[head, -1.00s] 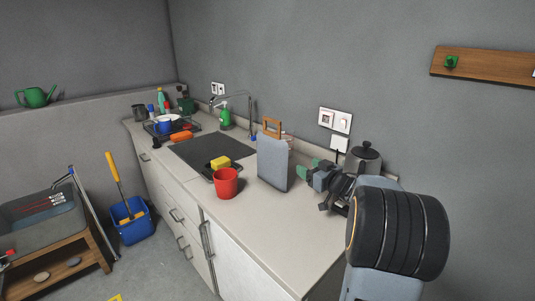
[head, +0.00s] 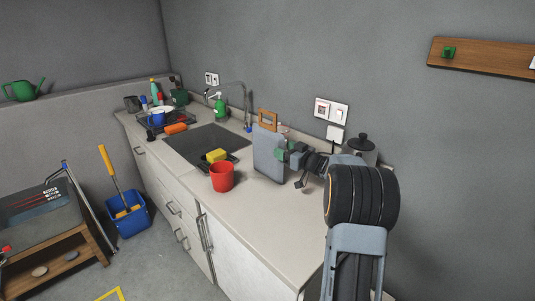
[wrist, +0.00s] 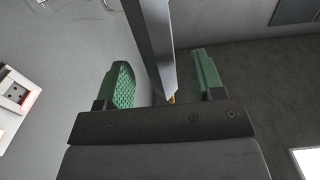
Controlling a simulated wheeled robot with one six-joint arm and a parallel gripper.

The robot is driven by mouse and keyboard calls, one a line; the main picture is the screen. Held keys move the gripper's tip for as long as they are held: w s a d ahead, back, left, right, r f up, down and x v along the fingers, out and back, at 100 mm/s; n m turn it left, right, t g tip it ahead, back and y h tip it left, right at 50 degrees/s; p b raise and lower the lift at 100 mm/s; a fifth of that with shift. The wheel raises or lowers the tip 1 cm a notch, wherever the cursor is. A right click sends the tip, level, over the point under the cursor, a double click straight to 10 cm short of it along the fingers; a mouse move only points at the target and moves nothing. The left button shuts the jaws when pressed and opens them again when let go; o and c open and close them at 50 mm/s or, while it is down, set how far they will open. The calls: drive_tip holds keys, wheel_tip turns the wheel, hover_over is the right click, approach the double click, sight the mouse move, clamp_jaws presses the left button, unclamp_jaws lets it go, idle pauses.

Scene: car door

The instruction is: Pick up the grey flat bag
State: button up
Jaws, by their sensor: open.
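The grey flat bag (head: 268,158) stands upright on the counter, with a brown handle (head: 267,117) on top. My gripper (head: 284,151) is at the bag's right edge, coming from the right. In the wrist view my gripper (wrist: 163,80) is open, one green finger on each side. The bag (wrist: 152,35) shows there edge-on as a narrow grey slab reaching in between the fingers. A gap shows on both sides of it, so neither finger visibly touches it. A bit of orange-brown shows by the gripper's body.
On the counter (head: 265,225), a red cup (head: 222,176) and a yellow sponge (head: 216,155) are left of the bag. A metal pot (head: 362,149) stands at the right, behind my arm. The wall with switches (head: 331,110) is close behind.

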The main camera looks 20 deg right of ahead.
sight(268, 147)
drive_tip(key=shift+x, duration=2.15)
drive_tip(key=shift+c, duration=0.4)
clamp_jaws()
